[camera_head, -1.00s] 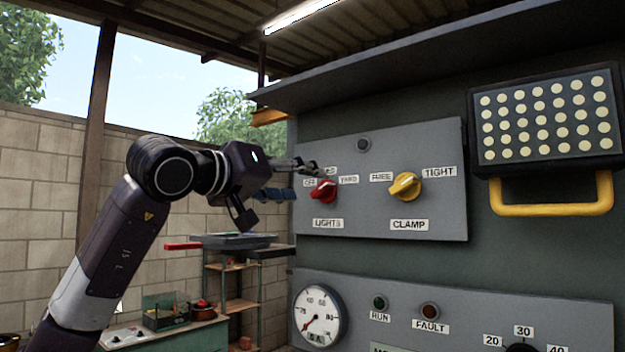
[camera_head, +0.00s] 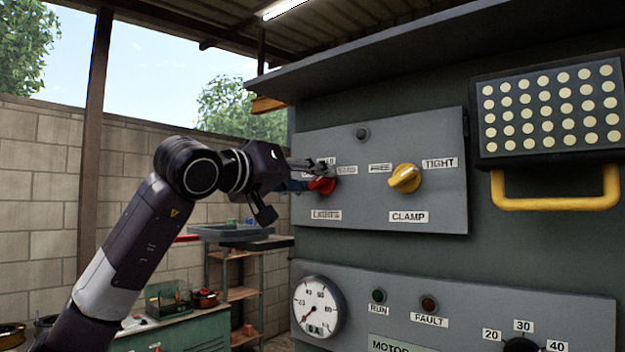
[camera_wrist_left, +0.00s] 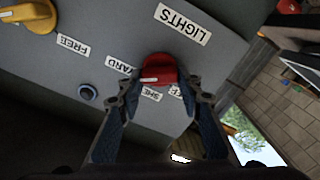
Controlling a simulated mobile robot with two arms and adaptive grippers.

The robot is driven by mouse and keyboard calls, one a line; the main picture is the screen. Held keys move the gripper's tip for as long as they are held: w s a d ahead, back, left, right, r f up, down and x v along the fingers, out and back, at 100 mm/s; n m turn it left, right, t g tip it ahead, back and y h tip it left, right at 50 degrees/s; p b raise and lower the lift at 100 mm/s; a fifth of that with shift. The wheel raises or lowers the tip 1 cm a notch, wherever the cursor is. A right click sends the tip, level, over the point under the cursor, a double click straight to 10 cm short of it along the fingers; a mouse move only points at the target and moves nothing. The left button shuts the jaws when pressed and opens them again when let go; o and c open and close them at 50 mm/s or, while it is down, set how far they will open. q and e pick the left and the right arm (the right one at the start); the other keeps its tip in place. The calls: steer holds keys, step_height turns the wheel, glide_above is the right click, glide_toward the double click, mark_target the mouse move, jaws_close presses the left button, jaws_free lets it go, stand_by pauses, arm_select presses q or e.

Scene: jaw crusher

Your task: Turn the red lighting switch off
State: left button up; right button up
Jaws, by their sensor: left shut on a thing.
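The red lighting switch (camera_head: 322,185) is a rotary knob above the LIGHTS label on the grey upper panel (camera_head: 350,213). My left gripper (camera_head: 318,170) is at the knob, with its fingers partly over it and its labels. In the left wrist view, the red knob (camera_wrist_left: 158,70) lies between the two fingertips of the left gripper (camera_wrist_left: 158,98), which is shut on it. A white mark shows on the knob's lower left, toward the YARD label side. The OFF label is partly hidden by a finger. My right gripper is not in view.
A yellow CLAMP knob (camera_head: 405,178) sits right of the red switch. A small dark lamp (camera_head: 362,133) is above. A lamp box with a yellow handle (camera_head: 555,198) juts out at right. A gauge (camera_head: 318,306) and lower panel are below. Open yard lies left.

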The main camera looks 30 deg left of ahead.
arm_select(q)
steer(key=shift+f+n, duration=0.2)
steer(key=shift+n, duration=2.6)
steer(key=n, duration=0.6)
steer(key=shift+f, duration=0.15)
steer(key=n, duration=0.6)
steer(key=shift+f+n, duration=0.15)
steer(key=shift+n, duration=0.25)
steer(key=n, duration=0.5)
steer(key=shift+n, duration=0.4)
steer(key=o, duration=1.2)
steer(key=shift+c, duration=0.2)
